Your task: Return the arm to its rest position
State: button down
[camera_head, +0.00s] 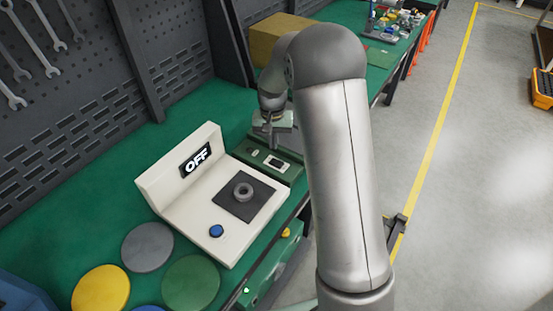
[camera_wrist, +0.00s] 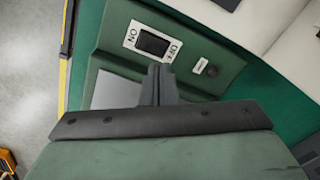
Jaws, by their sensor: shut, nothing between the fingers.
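My arm reaches up and over the green bench in the head view. My gripper (camera_head: 269,143) is at its far end, above a green switch box (camera_head: 293,176). In the wrist view my gripper (camera_wrist: 160,70) has its two fingers together with nothing between them. They are in front of the green box (camera_wrist: 115,45), near its black rocker switch (camera_wrist: 152,43) marked ON and OFF. I cannot tell whether the fingertips touch the box. A white test unit (camera_head: 168,184) stands beside the box. Its display (camera_head: 196,160) reads OFF, and a dark ring (camera_head: 243,191) lies on its black pad.
A blue button (camera_head: 216,231) is on the unit's front. Yellow (camera_head: 101,289), grey (camera_head: 147,247) and green (camera_head: 191,283) discs lie near it. A pegboard (camera_head: 85,120) with wrenches stands behind the bench. A cardboard-coloured box (camera_head: 275,38) is farther back. The floor at right is mostly clear.

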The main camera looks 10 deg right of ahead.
jog(key=shift+r, duration=0.45)
jog(key=s+r+n, duration=0.1)
jog(key=s+r, duration=0.2)
jog(key=s, duration=0.8)
jog(key=s+r+n, duration=0.1)
jog(key=s+r, duration=0.3)
jog(key=s, duration=0.6)
jog(key=s+r+n, duration=0.1)
jog(key=s+r, duration=0.3)
jog(key=s, duration=0.7)
jog(key=shift+s+r+n+t, duration=0.15)
jog(key=shift+s+n+t, duration=0.15)
jog(key=shift+t, duration=0.1)
